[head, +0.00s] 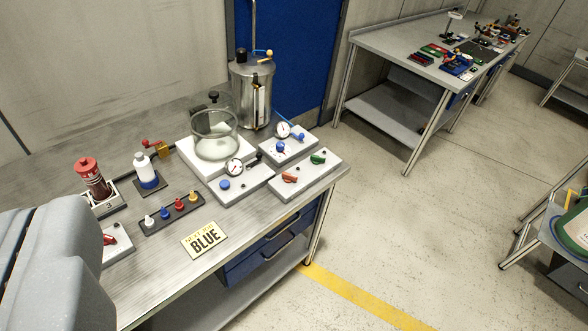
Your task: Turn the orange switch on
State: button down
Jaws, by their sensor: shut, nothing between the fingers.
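An orange-red rotary switch (290,177) sits on a white box (303,182) at the right front part of the steel workbench. A green switch (318,159) sits on the same box, to its right. The small size makes the orange switch's exact setting hard to tell. The fingers of my gripper are not in view. A large grey part of my own arm fills the lower left, apart from the orange switch, and hides part of the bench.
A red switch (109,239) stands near my arm. White gauge boxes (243,187), a glass vessel (214,138) and a steel drum (252,88) stand behind. A sign reading BLUE (205,240) lies at the front edge. Floor (400,230) right of the bench is clear.

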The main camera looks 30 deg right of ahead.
aim_at(288, 178)
jog(key=z, duration=0.45)
jog(key=i, duration=0.6)
jog(key=z, duration=0.65)
jog(key=i, duration=1.25)
jog(key=u, duration=0.5)
